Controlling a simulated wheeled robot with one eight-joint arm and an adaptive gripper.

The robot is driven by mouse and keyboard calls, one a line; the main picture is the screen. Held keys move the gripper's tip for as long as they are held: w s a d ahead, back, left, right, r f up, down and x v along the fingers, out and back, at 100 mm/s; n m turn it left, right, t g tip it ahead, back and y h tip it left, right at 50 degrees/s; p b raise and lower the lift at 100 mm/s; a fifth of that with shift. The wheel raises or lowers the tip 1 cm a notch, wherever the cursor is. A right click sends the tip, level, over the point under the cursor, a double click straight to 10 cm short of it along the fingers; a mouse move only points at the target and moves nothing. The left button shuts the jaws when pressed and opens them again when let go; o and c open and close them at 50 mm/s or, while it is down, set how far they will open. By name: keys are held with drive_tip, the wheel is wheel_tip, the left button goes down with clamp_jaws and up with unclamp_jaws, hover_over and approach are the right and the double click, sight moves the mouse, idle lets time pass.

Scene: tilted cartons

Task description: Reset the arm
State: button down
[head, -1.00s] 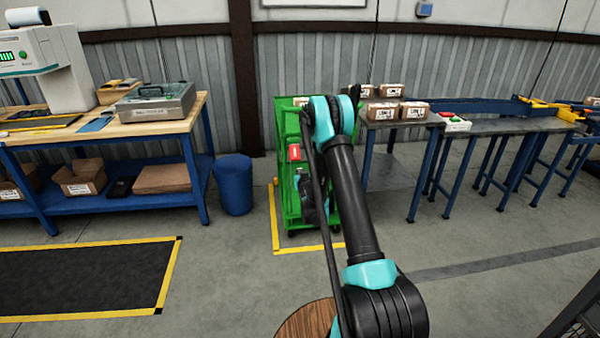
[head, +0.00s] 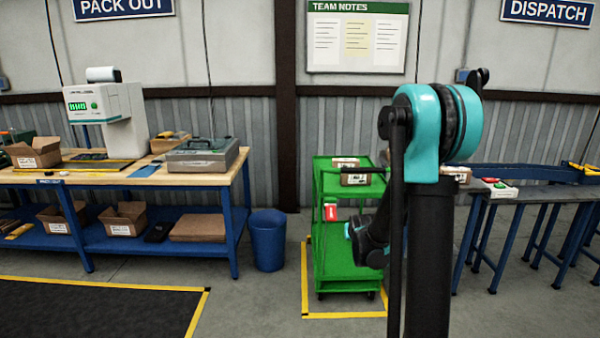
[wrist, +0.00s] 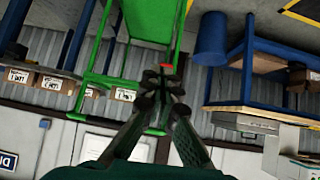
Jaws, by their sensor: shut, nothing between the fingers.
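My arm stands folded upright at centre right in the head view, with its teal elbow at the top. In the head view, my dark wrist hangs in front of the green cart, and its fingertips cannot be made out there. In the wrist view, which is upside down, my gripper (wrist: 160,82) has its fingers together with nothing between them. Beyond the fingers is the green cart (wrist: 90,78), also seen in the head view (head: 335,225). I cannot tell the exact gap between gripper and cart.
A carton (head: 355,172) sits on the cart's top shelf. A blue bin (head: 267,240) stands left of the cart, beside a packing bench (head: 235,175). A grey table (head: 500,205) stands at right, partly behind my arm. Grey floor lies between bench and cart.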

drive_tip(key=s+f+g, duration=0.2)
drive_tip(key=s+g, duration=0.4)
drive_tip(key=s, duration=2.8)
drive_tip(key=shift+f+y, duration=0.3)
drive_tip(key=shift+f, duration=0.1)
